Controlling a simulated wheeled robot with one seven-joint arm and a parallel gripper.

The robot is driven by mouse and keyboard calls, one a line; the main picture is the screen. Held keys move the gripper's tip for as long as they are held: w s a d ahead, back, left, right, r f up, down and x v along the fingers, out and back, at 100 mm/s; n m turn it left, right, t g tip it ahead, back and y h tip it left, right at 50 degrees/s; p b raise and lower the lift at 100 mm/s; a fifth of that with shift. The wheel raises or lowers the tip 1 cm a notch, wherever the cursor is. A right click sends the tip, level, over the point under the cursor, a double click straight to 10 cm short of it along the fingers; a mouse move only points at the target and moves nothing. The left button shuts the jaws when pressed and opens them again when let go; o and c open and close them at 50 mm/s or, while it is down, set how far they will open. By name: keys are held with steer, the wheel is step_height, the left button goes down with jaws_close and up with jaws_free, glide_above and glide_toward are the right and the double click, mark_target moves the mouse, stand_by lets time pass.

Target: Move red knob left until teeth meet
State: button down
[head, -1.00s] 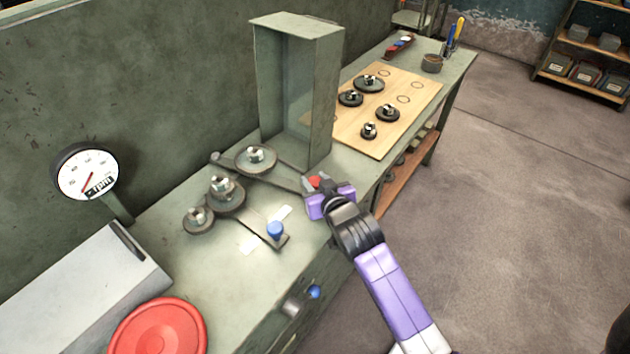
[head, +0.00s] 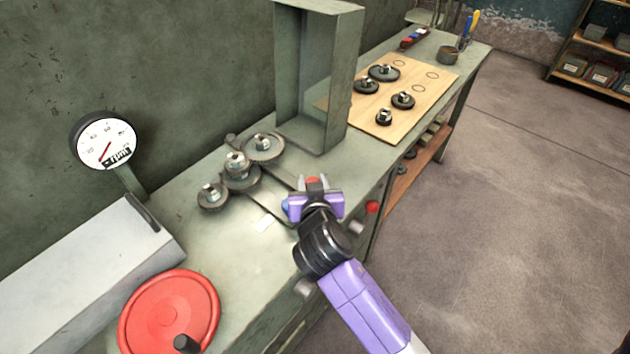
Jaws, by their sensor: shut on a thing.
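My gripper (head: 314,187) is shut on the red knob (head: 313,181), whose top shows between the fingers. The knob sits on the arm bearing the large right gear (head: 262,149), though the gripper covers part of it. This gear lies close against the middle stepped gear (head: 240,177); their edges look touching or nearly so, and I cannot tell whether the teeth mesh. The left small gear (head: 212,198) sits beside the middle one.
A red handwheel (head: 160,310) and a dial gauge (head: 104,141) are at left. Another red knob (head: 372,207) projects at the bench front.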

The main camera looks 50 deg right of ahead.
steer(key=shift+a, duration=0.1)
steer(key=c, duration=1)
jaws_free()
steer(key=v, duration=0.7)
steer(key=shift+s+a+r+b, duration=0.15)
steer(key=shift+s+a+b, duration=0.05)
steer(key=shift+s+b, duration=0.1)
steer(key=shift+w, duration=0.1)
